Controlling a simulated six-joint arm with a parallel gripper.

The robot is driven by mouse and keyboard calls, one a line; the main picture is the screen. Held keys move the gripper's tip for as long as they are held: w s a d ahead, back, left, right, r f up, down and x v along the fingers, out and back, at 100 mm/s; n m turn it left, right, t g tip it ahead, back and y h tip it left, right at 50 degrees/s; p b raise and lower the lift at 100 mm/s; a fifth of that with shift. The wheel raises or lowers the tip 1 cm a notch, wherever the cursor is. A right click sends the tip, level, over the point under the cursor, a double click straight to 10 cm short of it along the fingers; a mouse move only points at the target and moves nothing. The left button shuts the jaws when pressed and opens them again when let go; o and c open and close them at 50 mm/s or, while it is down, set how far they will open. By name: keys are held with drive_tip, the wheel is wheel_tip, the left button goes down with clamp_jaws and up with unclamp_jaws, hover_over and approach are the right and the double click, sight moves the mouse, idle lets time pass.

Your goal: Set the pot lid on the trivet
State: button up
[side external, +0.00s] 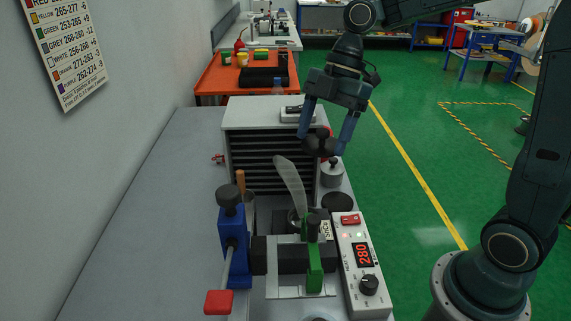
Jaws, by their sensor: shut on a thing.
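My gripper (321,146) points down above the right part of the bench, behind the dark round disc. A small dark pot (297,221) stands left of the disc, partly hidden by the clamp parts. A pale translucent strip or plume (292,184) rises above it.
A grey canister with a dark knob (333,174) stands below my gripper. A slatted grey cabinet (268,143) stands left of it. The control box (361,262) reads 280. A blue clamp (236,240) and green clamp (314,262) stand in front. The bench's left side is clear.

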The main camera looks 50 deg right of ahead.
drive_tip(key=s+d+f, duration=0.3)
drive_tip(key=d+f, duration=0.3)
drive_tip(key=f, duration=0.1)
drive_tip(key=s+d+f, duration=0.3)
drive_tip(key=d+f, duration=0.3)
hover_over(334, 204)
drive_tip(key=d, duration=0.1)
drive_tip(key=shift+s+d+f, duration=0.1)
drive_tip(key=shift+d+f, duration=0.1)
drive_tip(key=shift+f, duration=1.25)
drive_tip(key=shift+f, duration=0.1)
drive_tip(key=shift+f, duration=3)
drive_tip(key=shift+f, duration=0.35)
drive_tip(key=o, duration=1.1)
drive_tip(key=shift+c, duration=0.2)
drive_tip(key=shift+o, duration=0.7)
drive_tip(key=shift+r, duration=0.1)
